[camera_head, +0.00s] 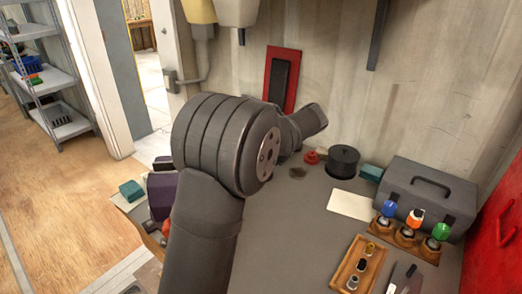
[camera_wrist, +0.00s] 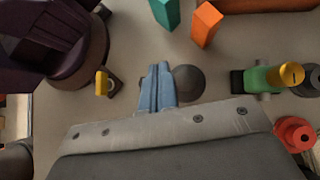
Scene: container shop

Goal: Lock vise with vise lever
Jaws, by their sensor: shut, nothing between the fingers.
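The purple vise (camera_wrist: 30,45) stands at the upper left of the wrist view, on a dark round base (camera_wrist: 88,62). In the head view the vise (camera_head: 160,195) shows only partly, at the left behind my arm. I cannot clearly make out its lever in either view. My gripper (camera_wrist: 158,70) shows in the wrist view as two blue fingers, closed together and empty, over the grey bench to the right of the vise. It is apart from the vise. In the head view the gripper is hidden.
Near the fingers are a dark round object (camera_wrist: 188,82), a small yellow item (camera_wrist: 102,83), a teal block (camera_wrist: 165,12) and an orange block (camera_wrist: 206,25). A green and yellow item (camera_wrist: 265,79) and a red one (camera_wrist: 295,133) are at right. A grey toolbox (camera_head: 428,190) stands at the bench's right.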

